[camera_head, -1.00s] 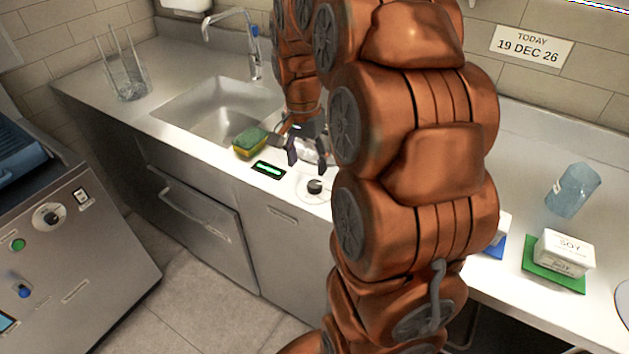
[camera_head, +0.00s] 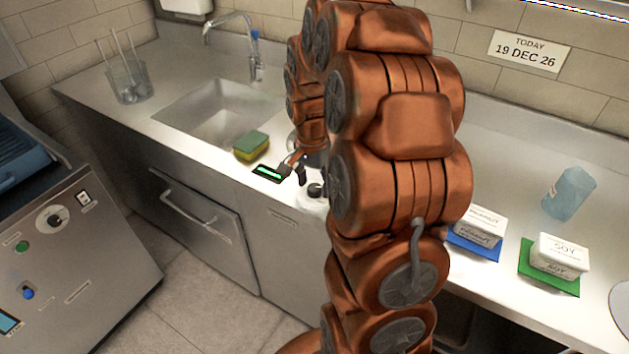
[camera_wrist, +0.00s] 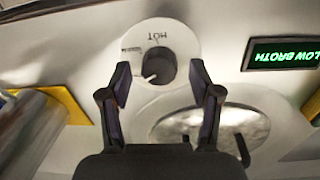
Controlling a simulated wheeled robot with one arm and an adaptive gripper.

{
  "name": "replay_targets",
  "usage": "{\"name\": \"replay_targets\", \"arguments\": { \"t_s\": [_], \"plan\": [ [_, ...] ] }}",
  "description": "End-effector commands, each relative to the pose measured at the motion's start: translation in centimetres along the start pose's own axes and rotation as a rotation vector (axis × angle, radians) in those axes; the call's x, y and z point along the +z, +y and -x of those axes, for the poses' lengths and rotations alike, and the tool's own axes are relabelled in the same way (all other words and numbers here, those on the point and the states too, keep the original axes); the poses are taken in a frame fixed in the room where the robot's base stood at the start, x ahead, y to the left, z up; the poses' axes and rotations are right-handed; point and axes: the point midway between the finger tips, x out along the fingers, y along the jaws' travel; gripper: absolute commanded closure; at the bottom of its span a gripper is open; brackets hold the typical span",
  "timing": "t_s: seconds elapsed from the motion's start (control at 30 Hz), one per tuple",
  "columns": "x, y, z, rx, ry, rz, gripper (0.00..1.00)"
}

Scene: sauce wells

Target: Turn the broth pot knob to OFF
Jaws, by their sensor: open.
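The broth pot knob (camera_wrist: 160,66) is a dark round knob on a pale round dial plate (camera_wrist: 183,42). Its white pointer faces the lower left in the wrist view, and "HOT" reads upside down above it. The knob also shows in the head view (camera_head: 315,190). My gripper (camera_wrist: 160,70) is open, with one finger on each side of the knob in the wrist view. In the head view my gripper (camera_head: 293,175) is just behind and left of the knob, seemingly above it. The OFF mark is not readable. A round metal lid (camera_wrist: 215,125) lies beneath my gripper.
A green display (camera_wrist: 283,54) beside the knob reads "LOW BROTH". A sponge (camera_head: 251,146) and a sink (camera_head: 222,110) are to the left. My arm hides the middle counter.

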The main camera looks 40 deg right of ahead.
Motion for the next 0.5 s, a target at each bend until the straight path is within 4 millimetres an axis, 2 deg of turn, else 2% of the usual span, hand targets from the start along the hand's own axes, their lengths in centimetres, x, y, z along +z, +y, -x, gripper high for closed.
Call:
{"name": "replay_targets", "arguments": {
  "t_s": [0.27,0.5],
  "plan": [
    [0.03,0.02,-0.17,0.0,0.0,0.0,0.37],
    [0.05,0.03,-0.16,0.001,-0.001,0.0,0.6]
  ]
}}
